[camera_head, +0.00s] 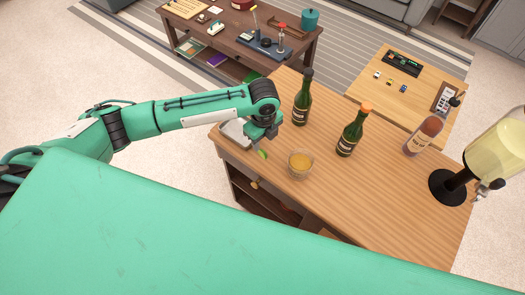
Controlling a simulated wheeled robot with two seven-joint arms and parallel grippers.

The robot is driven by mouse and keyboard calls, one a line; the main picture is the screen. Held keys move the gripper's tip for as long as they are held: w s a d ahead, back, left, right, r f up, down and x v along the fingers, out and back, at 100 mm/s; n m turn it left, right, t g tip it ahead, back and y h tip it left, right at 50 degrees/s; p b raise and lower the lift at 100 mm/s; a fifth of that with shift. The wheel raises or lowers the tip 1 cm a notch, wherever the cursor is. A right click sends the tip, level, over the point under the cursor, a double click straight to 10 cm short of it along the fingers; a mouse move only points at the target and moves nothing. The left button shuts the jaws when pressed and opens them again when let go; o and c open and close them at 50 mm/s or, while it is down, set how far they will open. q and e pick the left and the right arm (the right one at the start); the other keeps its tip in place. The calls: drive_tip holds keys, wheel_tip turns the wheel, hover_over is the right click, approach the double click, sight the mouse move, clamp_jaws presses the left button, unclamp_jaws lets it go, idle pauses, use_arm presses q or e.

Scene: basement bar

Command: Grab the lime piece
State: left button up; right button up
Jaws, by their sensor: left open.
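A small green lime piece (263,154) shows right at the tips of my left gripper (257,145), at the left end of the wooden bar counter (390,205). My left gripper is open and points down at the lime piece. I cannot tell whether the fingers touch it. A pale shallow tray (231,134) lies just left of the gripper, partly hidden by the arm. My right gripper is not in view.
Green bottles (302,100) (350,135), a reddish bottle (423,135) and a drink dispenser (495,150) stand farther right. The counter's front right is clear.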

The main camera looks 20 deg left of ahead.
sight(263, 151)
use_arm(q)
drive_tip(key=f, duration=0.1)
drive_tip(key=f+p, duration=0.1)
drive_tip(key=f, duration=0.2)
drive_tip(key=shift+s+f+p, duration=0.2)
drive_tip(key=shift+s+p, duration=0.1)
drive_tip(key=shift+p, duration=0.05)
drive_tip(key=shift+f, duration=0.3)
clamp_jaws()
